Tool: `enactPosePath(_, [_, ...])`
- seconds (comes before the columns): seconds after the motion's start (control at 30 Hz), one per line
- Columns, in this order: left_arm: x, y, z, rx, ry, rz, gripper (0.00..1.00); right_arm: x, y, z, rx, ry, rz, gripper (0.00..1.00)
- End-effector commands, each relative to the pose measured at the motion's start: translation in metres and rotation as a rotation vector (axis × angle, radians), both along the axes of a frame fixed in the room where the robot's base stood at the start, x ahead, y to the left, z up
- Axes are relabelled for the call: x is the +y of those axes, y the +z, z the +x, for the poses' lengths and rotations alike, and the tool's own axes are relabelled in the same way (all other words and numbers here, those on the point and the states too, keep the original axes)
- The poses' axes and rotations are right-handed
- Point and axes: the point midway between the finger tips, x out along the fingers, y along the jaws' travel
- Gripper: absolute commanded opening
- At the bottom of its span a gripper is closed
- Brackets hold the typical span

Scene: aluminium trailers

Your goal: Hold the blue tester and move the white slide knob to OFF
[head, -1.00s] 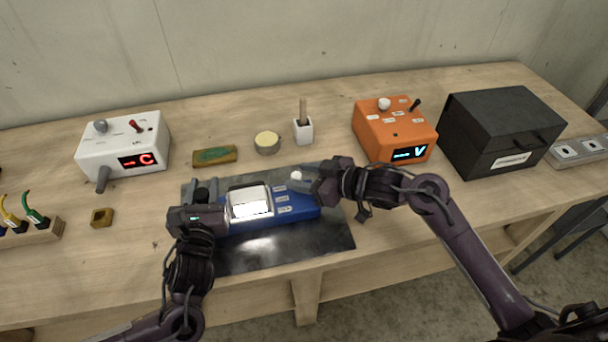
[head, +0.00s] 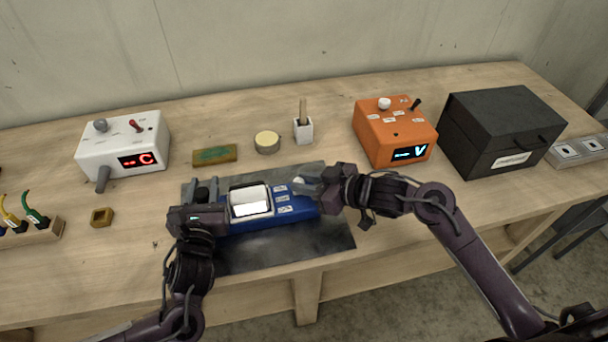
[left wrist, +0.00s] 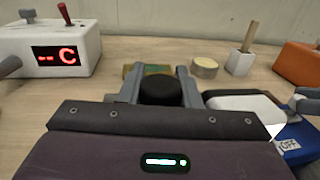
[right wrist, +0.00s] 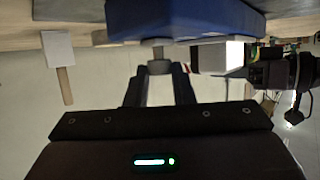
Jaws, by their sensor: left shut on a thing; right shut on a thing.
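The blue tester (head: 262,222) lies on the dark mat. It has a white top part, a lit white screen (head: 251,208) and several small labels on its right half. My left gripper (head: 205,190) is shut on its left end; the left wrist view shows the fingers around a black round part (left wrist: 160,90). One label there reads OFF (left wrist: 289,145). The white slide knob (head: 299,181) is near the tester's upper right end.
Behind stand a white box with a red display (head: 125,147), a green-topped block (head: 215,155), a round tin (head: 267,142), a white holder (head: 303,131), an orange meter (head: 394,133) and a black case (head: 502,125). The dark mat (head: 300,248) is clear in front.

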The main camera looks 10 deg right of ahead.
Motion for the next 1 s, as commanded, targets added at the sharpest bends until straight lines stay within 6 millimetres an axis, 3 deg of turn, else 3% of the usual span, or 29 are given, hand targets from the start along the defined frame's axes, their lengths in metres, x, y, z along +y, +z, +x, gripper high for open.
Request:
enactPosePath(0.1, [0.002,-0.001,0.001,0.002,0.005,0.002,0.01,0.000,-0.002,-0.024,0.005,0.004,-0.003,0.00])
enactPosePath(0.23, [0.002,-0.001,0.001,0.002,0.006,0.002,0.01,0.000,-0.002,-0.039,0.003,0.004,-0.002,0.00])
enactPosePath(0.6, [0.003,-0.001,0.001,0.002,0.007,0.003,0.01,0.000,0.000,-0.044,0.000,0.004,-0.001,0.00])
enactPosePath(0.63, [0.003,-0.001,0.001,0.002,0.007,0.003,0.01,0.000,0.000,-0.044,0.000,0.004,-0.001,0.25])
enactPosePath(0.77, [0.003,-0.001,0.001,0.001,0.007,0.003,0.01,0.000,0.000,-0.043,0.000,0.004,-0.001,0.42])
enactPosePath(1.0, [0.002,-0.001,0.001,0.001,0.004,0.003,0.01,0.000,0.000,-0.043,0.001,0.003,-0.001,0.45])
